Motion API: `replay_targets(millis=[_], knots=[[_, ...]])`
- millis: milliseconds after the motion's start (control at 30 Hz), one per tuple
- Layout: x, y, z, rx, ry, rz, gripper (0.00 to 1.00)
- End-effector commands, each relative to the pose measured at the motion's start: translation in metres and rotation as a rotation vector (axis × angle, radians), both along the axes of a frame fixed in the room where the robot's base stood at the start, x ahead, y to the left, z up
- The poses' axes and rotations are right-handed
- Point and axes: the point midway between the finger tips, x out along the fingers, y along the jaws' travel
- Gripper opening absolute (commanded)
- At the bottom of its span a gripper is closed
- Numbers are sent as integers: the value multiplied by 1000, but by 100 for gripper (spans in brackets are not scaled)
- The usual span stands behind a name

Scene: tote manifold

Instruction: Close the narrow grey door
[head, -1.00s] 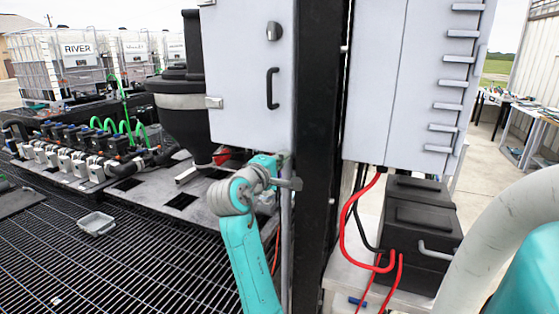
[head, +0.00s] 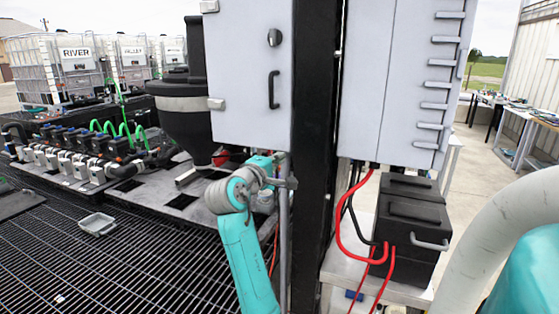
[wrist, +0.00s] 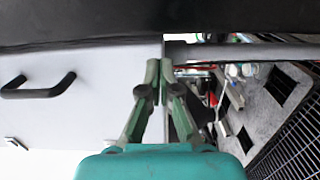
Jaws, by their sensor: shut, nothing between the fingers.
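The narrow grey door (head: 240,75) is a pale panel with a black bar handle (head: 273,88) and a dark round latch (head: 274,38). Hinge blocks show at its left edge in the head view, and its right edge stands by a black post. I cannot tell how far it is open. In the wrist view the door (wrist: 100,105) fills the left, with its handle (wrist: 38,88). My gripper (wrist: 158,70) is shut and empty, its tips by the door's lower edge; contact is unclear. In the head view my arm bends below the door and the fingers are not clear.
A black post (head: 316,130) stands right of the door, with a thin grey pole (head: 284,235) below. A larger grey cabinet (head: 400,85) and black boxes (head: 410,220) with red cables stand further right. A black hopper (head: 182,125) is at left. Grating (head: 130,260) covers the floor.

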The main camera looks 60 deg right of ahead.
Motion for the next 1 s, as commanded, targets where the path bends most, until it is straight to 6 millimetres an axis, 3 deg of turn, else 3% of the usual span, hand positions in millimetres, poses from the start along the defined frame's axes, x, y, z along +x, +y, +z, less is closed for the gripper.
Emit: replay_targets(millis=[600, 1000], knots=[[-5, 85, 0, 0, -1, 4, 0], [-8, 100, -1, 1, 0, 0, 0]])
